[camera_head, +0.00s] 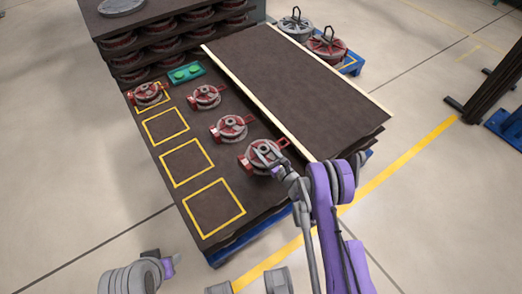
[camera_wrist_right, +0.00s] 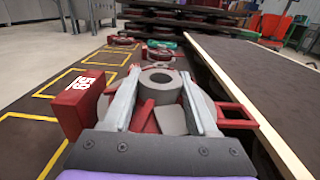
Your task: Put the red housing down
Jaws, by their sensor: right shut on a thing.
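The red housing (camera_head: 263,157) has a red rim, a grey round hub and side lugs. It is at the near end of a row of housings on the dark mat. My right gripper (camera_head: 266,152) is shut on this housing. In the right wrist view, the fingers (camera_wrist_right: 162,108) lie on either side of its grey hub (camera_wrist_right: 160,80), and a red block with white digits (camera_wrist_right: 80,104) is at its left. I cannot tell whether its underside touches the mat.
Yellow squares line the mat's left side; the far one holds a housing (camera_head: 148,93), the nearer ones (camera_head: 214,207) are empty. Two other housings (camera_head: 229,128) (camera_head: 205,96) stand farther along the row. A pale wooden strip (camera_head: 255,97) runs along the right. A green tray (camera_head: 186,73) lies beyond.

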